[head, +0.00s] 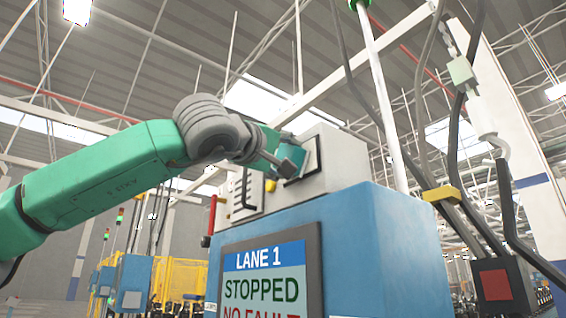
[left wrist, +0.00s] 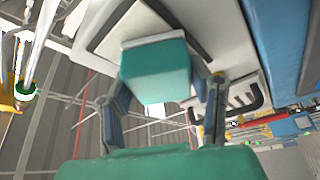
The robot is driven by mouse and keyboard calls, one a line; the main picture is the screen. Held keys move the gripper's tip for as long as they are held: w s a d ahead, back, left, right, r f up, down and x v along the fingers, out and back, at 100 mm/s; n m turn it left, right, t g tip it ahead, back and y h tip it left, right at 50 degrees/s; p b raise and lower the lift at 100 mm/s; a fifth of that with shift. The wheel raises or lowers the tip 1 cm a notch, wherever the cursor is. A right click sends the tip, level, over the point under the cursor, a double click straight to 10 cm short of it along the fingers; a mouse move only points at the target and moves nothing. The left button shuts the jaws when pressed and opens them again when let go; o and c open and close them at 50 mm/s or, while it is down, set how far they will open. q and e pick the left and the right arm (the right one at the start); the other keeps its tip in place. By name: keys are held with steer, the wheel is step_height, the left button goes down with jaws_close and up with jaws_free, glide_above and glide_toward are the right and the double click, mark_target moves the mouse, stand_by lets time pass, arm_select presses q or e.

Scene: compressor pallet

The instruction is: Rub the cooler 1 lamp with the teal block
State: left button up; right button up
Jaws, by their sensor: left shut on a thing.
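My left gripper (head: 278,153) reaches in from the left and is shut on the teal block (head: 292,157). In the left wrist view the block (left wrist: 156,75) sits between the two fingers, with a pale strip along its far edge. The block is at a dark-edged square plate (head: 312,157) on the front of the light grey box on top of the blue cabinet. I cannot tell if it touches the plate. No lamp labelled cooler 1 can be read; the block and gripper cover part of the plate. My right gripper is not in view.
The blue cabinet (head: 385,250) has a screen (head: 262,285) reading LANE 1 STOPPED. Left of the plate are a yellow knob (head: 270,186) and a panel with black handles (head: 243,190). Hanging cables and a white pole (head: 385,100) stand to the right.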

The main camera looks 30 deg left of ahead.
mark_target(273, 166)
arm_select(q)
steer(key=shift+s+d, duration=0.25)
steer(key=shift+d, duration=0.4)
steer(key=shift+s+d, duration=0.25)
steer(key=shift+d, duration=0.4)
steer(key=shift+s+d, duration=0.25)
steer(key=shift+d, duration=0.4)
steer(key=w+a, duration=0.3)
steer(key=a, duration=0.5)
steer(key=shift+w, duration=0.15)
steer(key=shift+s+a, duration=0.4)
steer(key=shift+s, duration=0.5)
steer(key=shift+s+a, duration=0.35)
steer(key=shift+s, duration=0.6)
steer(key=shift+s+a, duration=0.4)
steer(key=shift+s, duration=0.5)
steer(key=shift+d, duration=0.1)
steer(key=s, duration=0.1)
steer(key=s+a, duration=0.1)
steer(key=shift+s+a, duration=0.15)
steer(key=shift+s, duration=0.25)
